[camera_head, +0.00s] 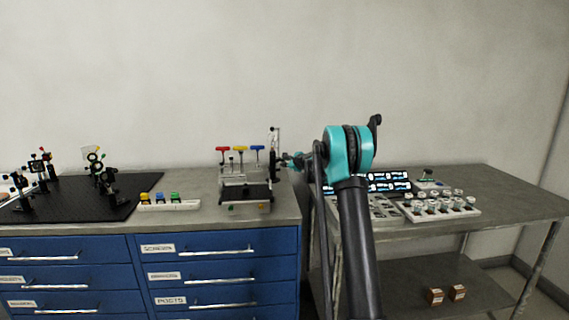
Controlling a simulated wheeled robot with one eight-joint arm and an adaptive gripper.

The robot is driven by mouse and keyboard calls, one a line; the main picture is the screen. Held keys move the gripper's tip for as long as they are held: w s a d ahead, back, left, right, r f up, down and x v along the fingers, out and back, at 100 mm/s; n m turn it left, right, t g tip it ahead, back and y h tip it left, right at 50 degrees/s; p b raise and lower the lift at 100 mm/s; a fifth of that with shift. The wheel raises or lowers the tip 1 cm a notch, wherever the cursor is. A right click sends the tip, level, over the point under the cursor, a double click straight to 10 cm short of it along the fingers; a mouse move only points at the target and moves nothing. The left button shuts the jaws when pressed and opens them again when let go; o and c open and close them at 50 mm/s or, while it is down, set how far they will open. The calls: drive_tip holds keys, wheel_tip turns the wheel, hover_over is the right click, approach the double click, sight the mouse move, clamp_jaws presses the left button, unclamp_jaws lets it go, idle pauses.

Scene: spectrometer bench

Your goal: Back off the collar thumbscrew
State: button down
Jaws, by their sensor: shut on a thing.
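A slim dark upright post assembly (273,168) with a thin rod at its top stands at the right end of the blue-drawer bench. My gripper (281,159) reaches in from the right at mid-height of this post. It is shut on a small part at the post's side, which fits the collar thumbscrew. The thumbscrew and fingertips are too small and overlapped to make out apart. How far the screw is turned cannot be seen. My teal and black arm rises in front of the gap between bench and cart.
A rack (240,170) with red, yellow and blue T-handled drivers stands just left of the post. A white strip with coloured knobs (170,204) and a black breadboard (75,196) with optics lie farther left. The cart (510,190) at right holds trays of parts.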

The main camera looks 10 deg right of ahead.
drive_tip(key=shift+n, duration=0.3)
drive_tip(key=n+t, duration=0.1)
drive_tip(key=n, duration=0.1)
drive_tip(key=shift+s+a+f+n+t+h, duration=0.1)
drive_tip(key=shift+a+f+n+t+h, duration=0.1)
drive_tip(key=shift+n+t+h, duration=0.2)
drive_tip(key=shift+f+n+t, duration=0.2)
drive_tip(key=shift+n+t, duration=0.7)
drive_tip(key=shift+n, duration=1)
drive_tip(key=c, duration=1.5)
unclamp_jaws()
drive_tip(key=shift+s+d, duration=0.1)
drive_tip(key=v, duration=1.1)
drive_tip(key=shift+s+d, duration=0.15)
drive_tip(key=shift+s, duration=0.25)
